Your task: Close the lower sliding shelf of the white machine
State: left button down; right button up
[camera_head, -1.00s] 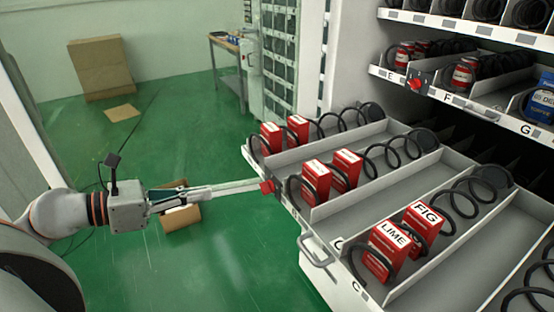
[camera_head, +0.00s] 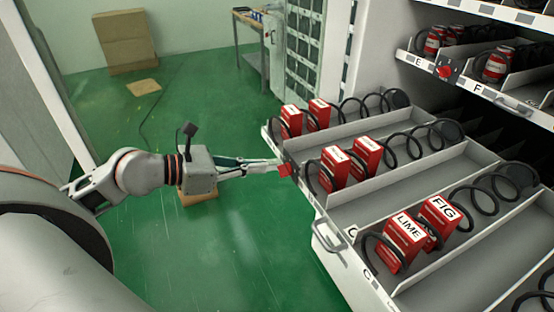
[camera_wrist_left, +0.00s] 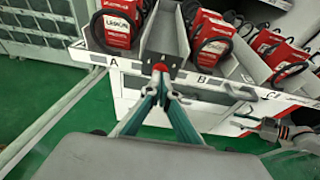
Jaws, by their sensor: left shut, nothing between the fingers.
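The lower sliding shelf (camera_head: 352,254) of the white machine (camera_head: 388,28) is pulled out, well past the upper shelf. It holds red boxes, including LIME (camera_head: 404,243) and FIG (camera_head: 440,218), between black spirals. A red knob (camera_head: 286,170) sits on its front edge, also seen between A and B in the left wrist view (camera_wrist_left: 160,67). My left gripper (camera_head: 279,168) is shut and empty, its tips at the knob, seemingly touching it. In the left wrist view the closed fingers point at the knob. My right gripper (camera_wrist_left: 243,122) shows small at the right there; its jaws are unclear.
The upper shelf (camera_head: 484,97) sits back in the machine, with its own red knob. A cardboard box (camera_head: 198,198) lies under my left arm. The green floor (camera_head: 240,255) in front is clear.

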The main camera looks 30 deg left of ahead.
aim_at(290, 161)
pick_arm(q)
jog(key=w+d, duration=0.1)
jog(key=w+d+p, duration=0.1)
jog(key=w, duration=0.1)
jog(key=shift+w+d+f, duration=0.1)
jog(key=shift+w+d, duration=0.1)
jog(key=shift+d, duration=0.05)
jog(key=shift+w+d+f, duration=0.1)
jog(key=shift+w+d, duration=0.3)
jog(key=shift+w, duration=0.1)
